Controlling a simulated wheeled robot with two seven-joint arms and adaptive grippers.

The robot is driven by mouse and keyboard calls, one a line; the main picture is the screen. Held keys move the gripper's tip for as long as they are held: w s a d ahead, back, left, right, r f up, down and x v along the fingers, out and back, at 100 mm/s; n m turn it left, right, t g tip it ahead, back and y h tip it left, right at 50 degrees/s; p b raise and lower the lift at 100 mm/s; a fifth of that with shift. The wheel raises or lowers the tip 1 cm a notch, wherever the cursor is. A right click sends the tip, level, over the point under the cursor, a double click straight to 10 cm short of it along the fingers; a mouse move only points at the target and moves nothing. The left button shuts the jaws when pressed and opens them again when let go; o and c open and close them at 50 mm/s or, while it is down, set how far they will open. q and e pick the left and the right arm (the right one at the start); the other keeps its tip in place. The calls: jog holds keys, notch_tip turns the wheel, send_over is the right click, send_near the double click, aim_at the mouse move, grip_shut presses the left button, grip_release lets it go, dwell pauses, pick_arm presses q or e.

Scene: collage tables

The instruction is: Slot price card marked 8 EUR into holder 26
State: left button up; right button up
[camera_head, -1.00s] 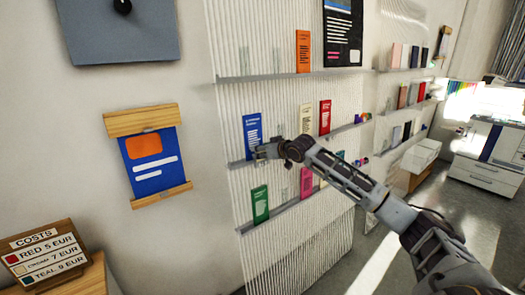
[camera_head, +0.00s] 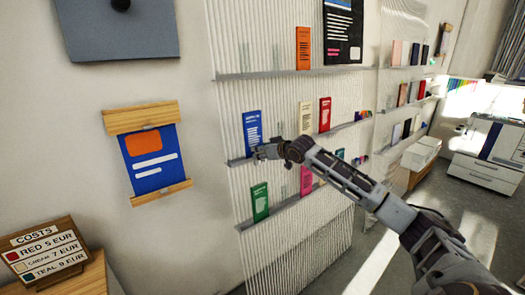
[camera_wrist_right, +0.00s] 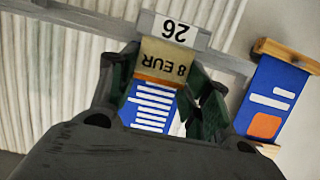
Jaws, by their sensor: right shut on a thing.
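The tan price card marked 8 EUR (camera_wrist_right: 164,62) appears upside down in the right wrist view, between the fingers of my right gripper (camera_wrist_right: 160,92). That gripper is shut on the card. Holder 26 (camera_wrist_right: 174,30), a white label piece on the shelf edge, is right beside the card, and their edges meet in the picture. I cannot tell whether the card sits inside the holder. In the head view my right gripper (camera_head: 262,152) is at the middle shelf, in front of the lower part of a blue booklet (camera_head: 252,128). My left gripper is not in view.
The blue booklet also shows behind the card in the wrist view (camera_wrist_right: 150,106). Other booklets stand on the ribbed wall's shelves, including a green one (camera_head: 260,202) below. A COSTS sign (camera_head: 45,255) stands lower left. A blue poster (camera_head: 150,160) hangs left of the shelves.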

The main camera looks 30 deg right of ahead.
jog(key=shift+f, duration=0.25)
dwell(0.3)
jog(key=o, duration=0.8)
jog(key=shift+c, duration=0.2)
jog(key=o, duration=0.4)
jog(key=shift+w+r+p, duration=0.1)
jog(key=shift+r+p, duration=1.3)
jog(key=shift+w+r, duration=0.1)
jog(key=shift+r, duration=1.25)
